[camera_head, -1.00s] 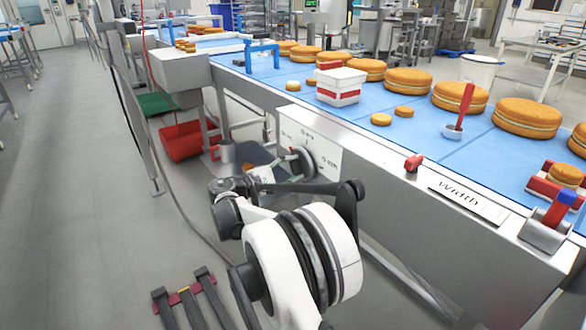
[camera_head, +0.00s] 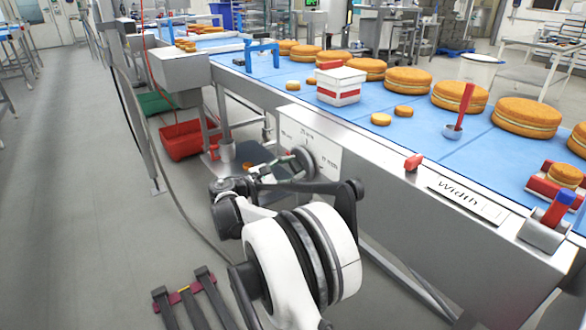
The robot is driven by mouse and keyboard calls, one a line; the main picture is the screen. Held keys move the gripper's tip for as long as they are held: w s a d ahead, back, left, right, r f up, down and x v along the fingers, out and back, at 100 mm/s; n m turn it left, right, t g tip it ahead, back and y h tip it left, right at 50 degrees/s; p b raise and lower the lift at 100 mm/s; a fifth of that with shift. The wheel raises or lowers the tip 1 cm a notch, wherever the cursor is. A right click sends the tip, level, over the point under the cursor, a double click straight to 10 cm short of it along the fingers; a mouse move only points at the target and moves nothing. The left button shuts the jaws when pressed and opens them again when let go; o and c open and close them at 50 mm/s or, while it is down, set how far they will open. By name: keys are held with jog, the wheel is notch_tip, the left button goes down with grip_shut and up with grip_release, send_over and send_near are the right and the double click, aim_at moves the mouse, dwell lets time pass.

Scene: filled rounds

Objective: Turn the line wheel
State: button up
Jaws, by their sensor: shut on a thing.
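The line wheel (camera_head: 303,162) is a dark round wheel on a white marked panel (camera_head: 325,158) on the front side of the conveyor. My gripper (camera_head: 288,164) is at the wheel's left side, shut on the wheel's edge. My arm comes up from the bottom of the view and its links hide part of the area below the wheel. The fingertips are small in the picture, so their exact contact is hard to make out.
The blue conveyor belt (camera_head: 376,148) carries several orange filled rounds and a white box with a red band (camera_head: 341,86). A red knob (camera_head: 413,162) and a blue-and-red lever (camera_head: 558,208) stand right along the edge. A red bin (camera_head: 184,140) is left; grey floor is open.

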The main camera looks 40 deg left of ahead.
dwell(0.3)
jog(key=o, duration=1.1)
jog(key=shift+o, duration=0.2)
jog(key=v, duration=1.2)
jog(key=shift+r, duration=0.1)
